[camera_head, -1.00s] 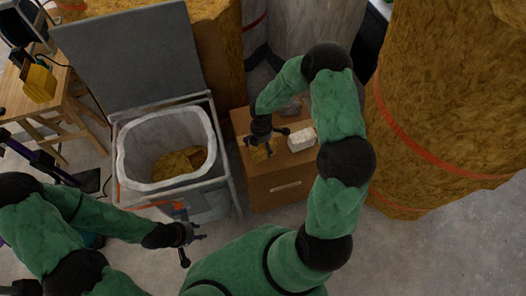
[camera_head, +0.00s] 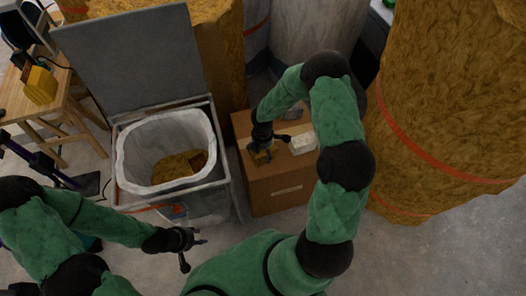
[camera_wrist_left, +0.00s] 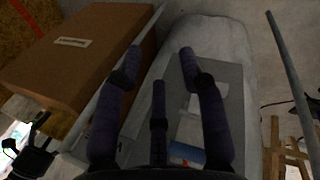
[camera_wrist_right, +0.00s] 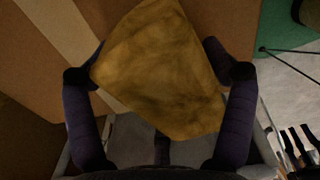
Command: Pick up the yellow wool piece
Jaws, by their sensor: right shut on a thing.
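The yellow wool piece (camera_wrist_right: 160,75) is a mustard, rough-edged chunk that fills the middle of the right wrist view. My right gripper (camera_wrist_right: 150,72) has a dark finger on each side of it and is shut on it. I cannot tell whether the wool still touches the box. My left gripper (camera_head: 187,246) is open and empty, low beside the bin; its spread fingers show in the left wrist view (camera_wrist_left: 160,55).
A large wool roll (camera_head: 450,90) stands at the right.

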